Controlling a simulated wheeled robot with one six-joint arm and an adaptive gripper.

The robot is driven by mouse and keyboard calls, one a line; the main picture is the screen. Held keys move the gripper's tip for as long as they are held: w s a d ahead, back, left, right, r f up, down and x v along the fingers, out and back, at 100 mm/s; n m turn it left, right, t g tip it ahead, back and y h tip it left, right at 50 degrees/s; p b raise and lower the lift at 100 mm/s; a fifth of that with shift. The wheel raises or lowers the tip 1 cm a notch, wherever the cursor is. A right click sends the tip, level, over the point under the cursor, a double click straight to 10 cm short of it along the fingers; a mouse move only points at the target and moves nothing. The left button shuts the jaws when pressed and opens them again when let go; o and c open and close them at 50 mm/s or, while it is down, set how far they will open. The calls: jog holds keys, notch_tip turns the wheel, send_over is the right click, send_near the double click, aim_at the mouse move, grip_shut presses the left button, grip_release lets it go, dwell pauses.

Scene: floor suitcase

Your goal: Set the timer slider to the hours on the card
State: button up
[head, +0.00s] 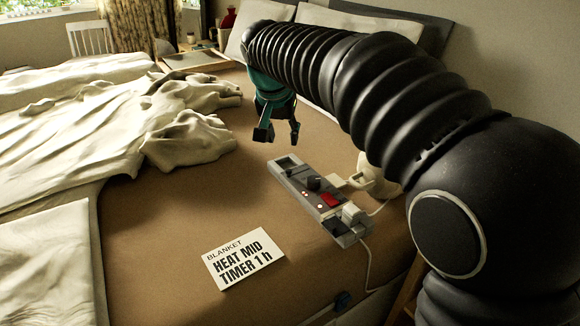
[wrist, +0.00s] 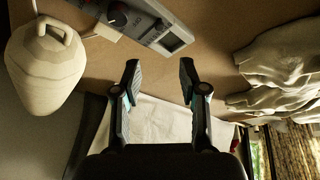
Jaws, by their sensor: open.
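The timer slider's setting is too small to read. My gripper (head: 278,137) is open and empty above the bed, just beyond the unit's far end. In the wrist view my gripper (wrist: 159,72) is below the unit (wrist: 145,22), apart from it.
A cream jug-shaped object (wrist: 45,65) stands beside the unit, partly hidden by my arm in the head view. A cable (head: 369,262) runs from the unit's near end. Rumpled cream bedding (head: 185,125) lies to the left. The bed around the card is clear.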

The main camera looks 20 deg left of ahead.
aim_at(288, 170)
jog(key=x, duration=1.3)
jog(key=shift+f, duration=0.35)
grip_shut()
